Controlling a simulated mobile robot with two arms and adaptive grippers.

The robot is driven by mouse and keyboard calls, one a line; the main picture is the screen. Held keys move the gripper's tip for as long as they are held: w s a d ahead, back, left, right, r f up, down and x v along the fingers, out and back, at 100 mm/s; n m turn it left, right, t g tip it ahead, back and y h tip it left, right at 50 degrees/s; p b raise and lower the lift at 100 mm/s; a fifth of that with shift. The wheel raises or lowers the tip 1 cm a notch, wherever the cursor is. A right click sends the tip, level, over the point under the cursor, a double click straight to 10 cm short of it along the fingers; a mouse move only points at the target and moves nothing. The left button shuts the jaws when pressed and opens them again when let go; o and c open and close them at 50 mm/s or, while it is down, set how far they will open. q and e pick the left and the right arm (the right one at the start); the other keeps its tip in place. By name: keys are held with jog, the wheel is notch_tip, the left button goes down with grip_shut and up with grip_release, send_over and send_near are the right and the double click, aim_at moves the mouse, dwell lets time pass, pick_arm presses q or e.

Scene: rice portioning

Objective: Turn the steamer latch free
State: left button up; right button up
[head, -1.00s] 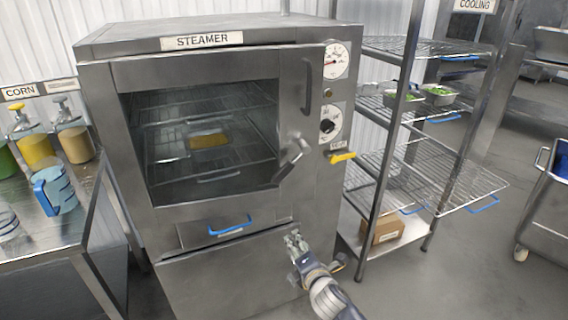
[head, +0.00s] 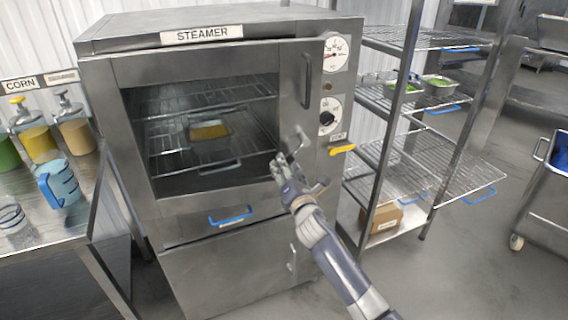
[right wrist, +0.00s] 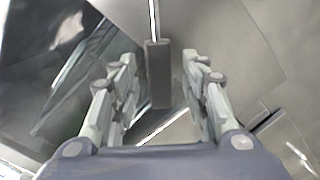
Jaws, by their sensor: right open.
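The steamer (head: 225,290) stands in the middle of the head view with its windowed door (head: 170,220) shut. The metal latch (head: 298,140) is at the door's right edge, partly hidden by my right gripper (head: 285,167). My right gripper is open, just below and in front of the latch. In the right wrist view its two fingers (right wrist: 160,95) are spread. A dark grey bar end (right wrist: 158,72), which looks like the latch handle, shows between and beyond the fingertips; I cannot tell if they touch it. My left gripper is out of view.
A yellow lever (head: 342,149) sticks out right of the latch, below the dials. A wire rack (head: 385,205) stands close on the right. A counter (head: 45,245) with jugs is on the left.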

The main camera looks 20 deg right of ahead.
jog(key=shift+w, duration=1.3)
jog(key=shift+c, duration=0.6)
grip_shut()
